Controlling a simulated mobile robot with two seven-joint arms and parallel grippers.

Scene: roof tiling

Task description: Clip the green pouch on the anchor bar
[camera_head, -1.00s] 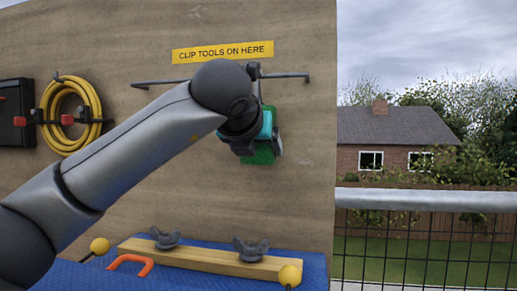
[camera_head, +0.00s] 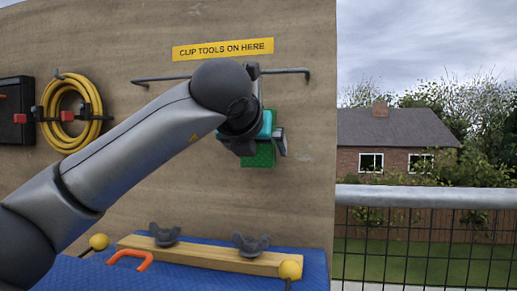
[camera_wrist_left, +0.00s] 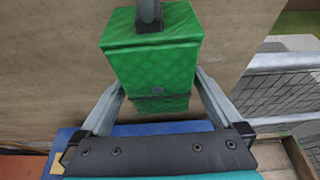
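The green pouch (camera_head: 258,156) is at the right part of the anchor bar (camera_head: 285,71), against the board. A dark clip (camera_head: 253,70) above it sits at the bar, and my arm hides most of the link between them. In the left wrist view the pouch (camera_wrist_left: 155,60) is upright with a grey clip (camera_wrist_left: 149,12) at its top. My right gripper is out of view.
A yellow sign (camera_head: 223,50) is above the bar. A yellow hose coil (camera_head: 73,113) and a black case (camera_head: 17,115) hang at left. Below, a wooden strip (camera_head: 210,257) with dark holders and an orange handle (camera_head: 130,259) lie on a blue surface. A railing (camera_head: 425,197) runs at right.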

